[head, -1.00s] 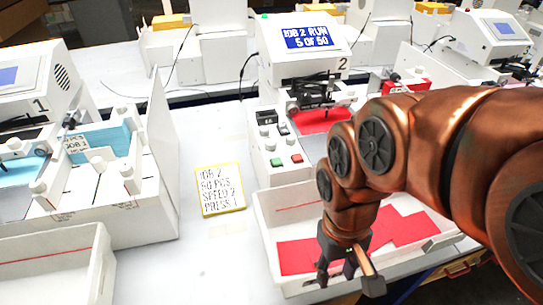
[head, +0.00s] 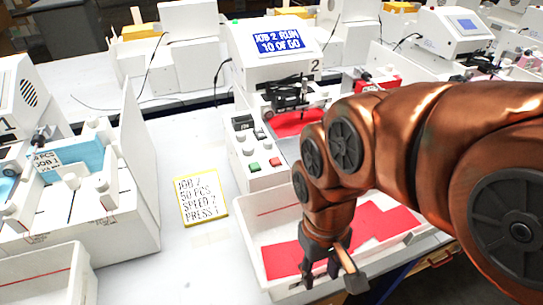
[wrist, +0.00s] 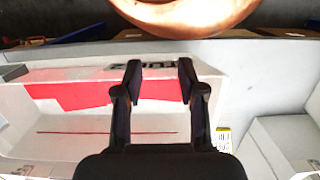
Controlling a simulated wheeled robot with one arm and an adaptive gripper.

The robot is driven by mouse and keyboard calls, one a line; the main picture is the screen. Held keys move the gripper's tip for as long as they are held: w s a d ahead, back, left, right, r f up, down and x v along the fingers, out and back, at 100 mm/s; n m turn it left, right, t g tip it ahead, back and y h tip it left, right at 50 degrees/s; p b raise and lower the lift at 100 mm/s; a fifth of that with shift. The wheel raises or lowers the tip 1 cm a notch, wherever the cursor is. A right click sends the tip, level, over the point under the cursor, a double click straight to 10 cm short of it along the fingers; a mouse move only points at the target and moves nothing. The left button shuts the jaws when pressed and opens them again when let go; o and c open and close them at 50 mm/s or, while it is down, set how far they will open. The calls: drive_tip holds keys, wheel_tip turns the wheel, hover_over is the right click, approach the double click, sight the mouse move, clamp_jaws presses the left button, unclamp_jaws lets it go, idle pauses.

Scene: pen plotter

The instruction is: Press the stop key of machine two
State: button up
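Machine two (head: 243,75) is white, with a "2" beside its blue display (head: 277,40), which reads "JOB 2 RUN" and a count of 10. On its front panel are a green key (head: 255,167) and a red key (head: 275,162); any lettering on them is too small to read. My gripper (head: 328,278) hangs over the white tray in front of machine two, well to the near side of the keys. In the wrist view its two black fingers (wrist: 159,70) are apart with nothing between them. The keys do not show in the wrist view.
The white tray (head: 250,232) holds red sheets (head: 285,260). A yellow-edged card (head: 200,197) reading "JOB 2, 50 PCS" lies left of it on the table. Machine one (head: 85,215) stands at the left with an upright side panel. My arm covers machine two's right side.

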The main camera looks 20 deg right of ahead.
clamp_jaws()
idle(1.4)
